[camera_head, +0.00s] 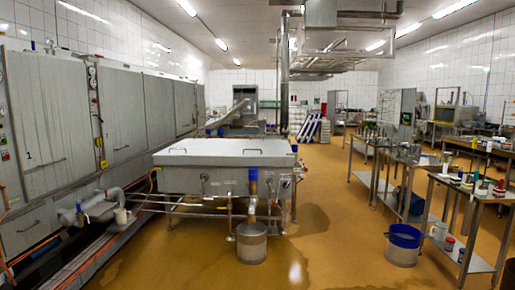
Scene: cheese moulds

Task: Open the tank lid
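A long steel tank (222,183) stands on legs in the middle of the room. Its pale flat lid (226,153) lies down across the top and looks closed. Two small bar handles show on the lid, a left one (177,150) and a right one (252,151). The tank's front carries valves and a blue-topped outlet pipe (252,187) pointing down. Neither of my grippers shows in this view, and the tank stands some distance ahead.
A steel bucket (251,243) stands on the floor under the outlet. Large steel cabinets (50,120) and pipes (95,207) line the left. Workbenches (468,184) with small items and a blue-rimmed bucket (403,245) stand right. The brown floor (325,225) between is open and partly wet.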

